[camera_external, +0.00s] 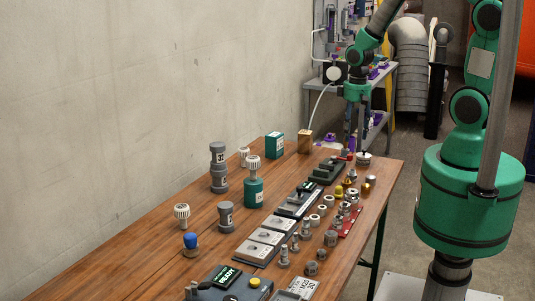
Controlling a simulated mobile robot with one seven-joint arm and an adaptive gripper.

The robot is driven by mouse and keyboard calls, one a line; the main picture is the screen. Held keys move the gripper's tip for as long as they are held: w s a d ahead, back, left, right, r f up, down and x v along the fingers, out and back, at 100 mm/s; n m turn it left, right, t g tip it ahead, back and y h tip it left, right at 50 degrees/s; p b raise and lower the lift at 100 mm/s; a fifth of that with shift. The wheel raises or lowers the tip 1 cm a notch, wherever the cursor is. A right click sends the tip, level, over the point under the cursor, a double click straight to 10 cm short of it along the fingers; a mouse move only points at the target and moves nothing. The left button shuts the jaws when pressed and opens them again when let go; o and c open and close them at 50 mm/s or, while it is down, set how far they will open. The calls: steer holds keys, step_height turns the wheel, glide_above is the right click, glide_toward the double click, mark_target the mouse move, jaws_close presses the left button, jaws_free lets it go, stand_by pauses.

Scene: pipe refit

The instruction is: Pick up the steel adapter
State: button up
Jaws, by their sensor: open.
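My gripper (355,142) points down over the far end of the wooden table, its fingers apart with nothing visible between them. A small pale round fitting (363,159) sits on the table just below and slightly right of the fingertips; the gap between them is hard to judge. Several small steel and brass fittings stand in a group nearer along the right side, among them grey metal ones (331,239). I cannot tell which of these pieces is the steel adapter.
The wooden table (140,262) also holds dark grey stacked cylinders (218,168), a green canister (253,193), white-capped pieces, a blue-topped piece (190,243), flat grey plates (265,238) and a device reading READY (228,278). A concrete wall borders the left; a cluttered shelf (378,85) stands behind.

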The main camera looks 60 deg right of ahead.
mark_target(353, 170)
steer(key=f, duration=0.2)
steer(key=shift+s+d+f, duration=0.25)
steer(key=shift+d+f, duration=0.05)
steer(key=shift+f, duration=0.05)
steer(key=shift+f+b, duration=0.85)
steer(key=shift+f, duration=3.45)
steer(key=shift+d+f+b, duration=0.15)
steer(key=shift+f+b, duration=0.6)
steer(key=shift+f, duration=1.85)
